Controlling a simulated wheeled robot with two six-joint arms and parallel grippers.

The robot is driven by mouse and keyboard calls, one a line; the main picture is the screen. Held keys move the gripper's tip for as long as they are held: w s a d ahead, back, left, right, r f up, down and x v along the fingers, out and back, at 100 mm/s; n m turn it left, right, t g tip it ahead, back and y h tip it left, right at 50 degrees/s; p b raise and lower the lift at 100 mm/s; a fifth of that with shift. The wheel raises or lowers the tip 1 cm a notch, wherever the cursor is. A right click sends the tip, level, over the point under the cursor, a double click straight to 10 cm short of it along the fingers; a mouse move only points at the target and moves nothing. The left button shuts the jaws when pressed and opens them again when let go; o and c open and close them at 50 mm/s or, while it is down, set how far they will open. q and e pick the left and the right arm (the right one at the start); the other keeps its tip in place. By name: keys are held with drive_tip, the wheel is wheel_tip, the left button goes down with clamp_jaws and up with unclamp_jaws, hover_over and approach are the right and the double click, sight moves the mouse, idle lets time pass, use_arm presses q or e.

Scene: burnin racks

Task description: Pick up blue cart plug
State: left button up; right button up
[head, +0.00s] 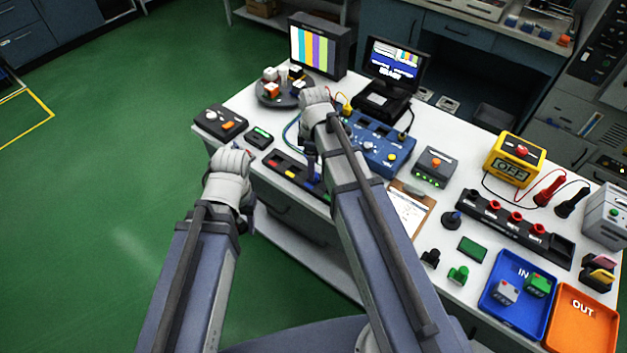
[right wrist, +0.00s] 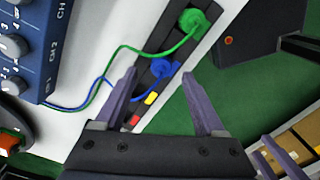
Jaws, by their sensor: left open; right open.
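The blue cart plug (right wrist: 162,69) sits on a dark strip (right wrist: 147,83) in the right wrist view, with a blue cable running left to a blue box. In the head view that strip (head: 285,166) lies along the table's front edge, its right end partly hidden by my right arm. My right gripper (right wrist: 166,88) is open, its fingers on either side of the strip's line in that view; the blue plug shows just beyond, between them. The height gap is unclear. My left gripper (head: 250,208) is open in front of the table edge, mostly hidden by its wrist.
A green plug (right wrist: 193,21) sits farther along the strip, its green cable crossing near the blue one. The blue box (head: 375,143) with knobs stands behind the strip. A small dark device (head: 259,136) and a clipboard (head: 410,207) lie nearby. Open floor lies left.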

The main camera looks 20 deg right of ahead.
wheel_tip(320, 180, down, 4)
drive_tip(key=b, duration=0.3)
drive_tip(key=shift+s, duration=0.1)
clamp_jaws()
idle(0.4)
